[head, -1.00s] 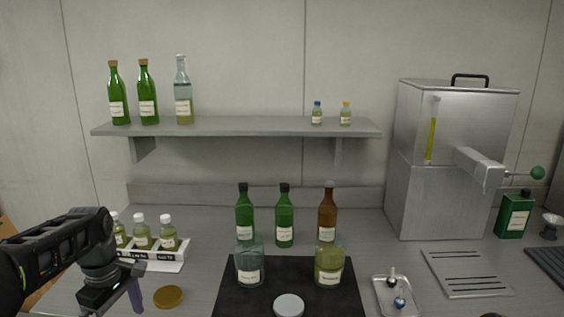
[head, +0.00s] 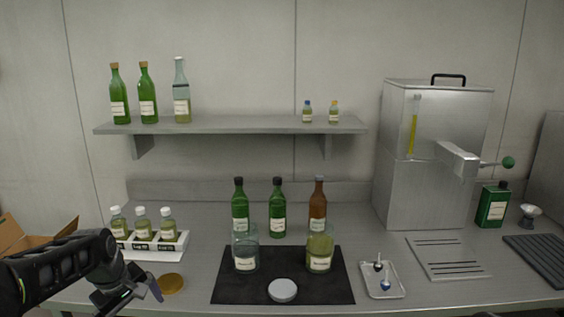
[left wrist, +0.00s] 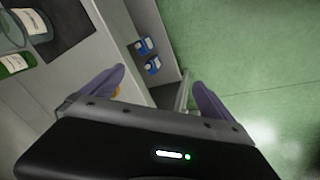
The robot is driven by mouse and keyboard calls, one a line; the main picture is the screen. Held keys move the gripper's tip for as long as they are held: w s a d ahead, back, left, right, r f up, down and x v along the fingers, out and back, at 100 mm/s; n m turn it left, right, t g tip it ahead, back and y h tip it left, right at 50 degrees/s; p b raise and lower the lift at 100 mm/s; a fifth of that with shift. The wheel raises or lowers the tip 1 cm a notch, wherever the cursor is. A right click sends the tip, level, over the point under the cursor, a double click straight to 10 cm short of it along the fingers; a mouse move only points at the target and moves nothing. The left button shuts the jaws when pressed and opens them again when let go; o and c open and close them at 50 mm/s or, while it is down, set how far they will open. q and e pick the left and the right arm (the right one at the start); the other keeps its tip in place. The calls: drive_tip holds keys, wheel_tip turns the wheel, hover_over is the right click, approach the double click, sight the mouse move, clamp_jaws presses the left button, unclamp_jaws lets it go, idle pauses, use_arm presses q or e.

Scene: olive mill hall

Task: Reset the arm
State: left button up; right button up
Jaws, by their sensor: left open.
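My left arm comes in from the left in the head view, and its gripper (head: 148,292) is low at the counter's front left, beside a round amber lid (head: 171,284). In the left wrist view the two purple fingers of this gripper (left wrist: 157,90) stand wide apart with nothing held between them. Below the fingers I see the cabinet side and green floor. My right arm and gripper are in neither view.
A white rack (head: 160,244) with three small bottles stands behind my left gripper. A black mat (head: 240,290) carries jars and a grey lid (head: 283,290). A small tray (head: 383,290) and a steel machine (head: 420,190) stand right. A cardboard box (head: 30,238) is at far left.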

use_arm(q)
drive_tip(key=s+d+f+m+t+h+p, duration=0.1)
drive_tip(key=s+d+f+m+h+p, duration=0.15)
drive_tip(key=d+f+m, duration=0.95)
drive_tip(key=s+d+f+n+g+p, duration=0.1)
drive_tip(key=s+d+f, duration=0.4)
drive_tip(key=s, duration=0.3)
drive_tip(key=s+d+f+n+g+p, duration=0.1)
drive_tip(key=s+d+f, duration=0.3)
drive_tip(key=s, duration=0.5)
drive_tip(key=s+d+f+g+h+p, duration=0.1)
drive_tip(key=s+d+f+g+p, duration=0.1)
drive_tip(key=s+d+f, duration=0.3)
drive_tip(key=s+f+p, duration=0.1)
drive_tip(key=s, duration=0.3)
drive_tip(key=shift+d+f+n, duration=0.3)
drive_tip(key=shift+f+n, duration=0.1)
